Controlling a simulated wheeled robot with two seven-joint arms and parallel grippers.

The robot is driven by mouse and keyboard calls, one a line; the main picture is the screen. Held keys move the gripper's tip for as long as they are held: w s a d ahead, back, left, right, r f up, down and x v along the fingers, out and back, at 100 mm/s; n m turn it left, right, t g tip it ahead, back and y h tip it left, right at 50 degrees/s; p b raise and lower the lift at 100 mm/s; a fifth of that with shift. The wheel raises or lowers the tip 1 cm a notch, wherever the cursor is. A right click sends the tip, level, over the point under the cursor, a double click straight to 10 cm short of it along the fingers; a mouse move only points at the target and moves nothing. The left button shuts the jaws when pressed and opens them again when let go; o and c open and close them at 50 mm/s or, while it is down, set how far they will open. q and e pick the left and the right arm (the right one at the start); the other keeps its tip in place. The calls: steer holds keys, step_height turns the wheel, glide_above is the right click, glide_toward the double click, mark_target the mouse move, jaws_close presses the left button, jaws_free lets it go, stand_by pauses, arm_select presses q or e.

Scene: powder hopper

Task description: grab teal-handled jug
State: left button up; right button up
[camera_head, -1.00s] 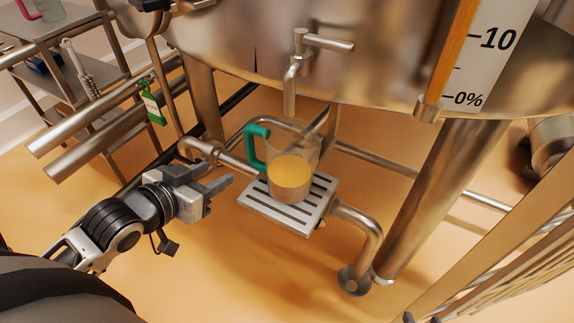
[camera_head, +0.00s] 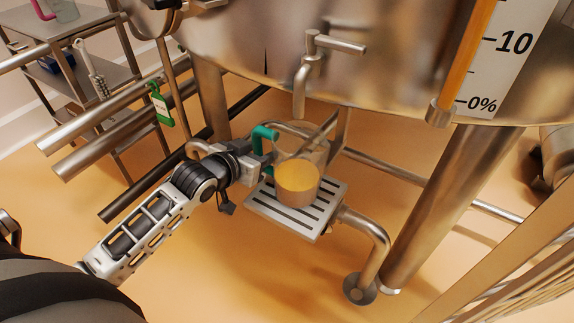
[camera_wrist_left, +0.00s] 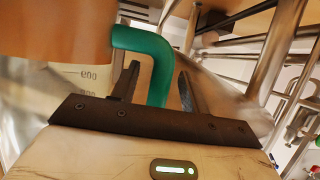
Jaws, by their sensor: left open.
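The teal-handled jug (camera_head: 297,184) stands on a slotted drip tray (camera_head: 262,204) under the tank's tap, with yellow-orange content in it. Its teal handle (camera_head: 264,134) is on the side toward my left arm. My left gripper (camera_head: 262,172) is at the handle, its fingers partly hidden beside the jug. In the left wrist view the teal handle (camera_wrist_left: 152,62) runs down between the two dark open fingers (camera_wrist_left: 158,88). The jug's marked wall (camera_wrist_left: 80,78) shows at the left there. My right gripper is not in view.
The steel tap (camera_head: 312,75) hangs above the jug from the large tank (camera_head: 390,60). A curved pipe (camera_head: 374,245) and a thick leg (camera_head: 430,205) stand right of the tray. Steel rails and a shelf cart (camera_head: 75,85) lie at left.

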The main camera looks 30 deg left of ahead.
arm_select(q)
steer(key=shift+x, duration=0.8)
jaws_close()
steer(key=shift+r, duration=0.15)
steer(key=shift+r, duration=0.15)
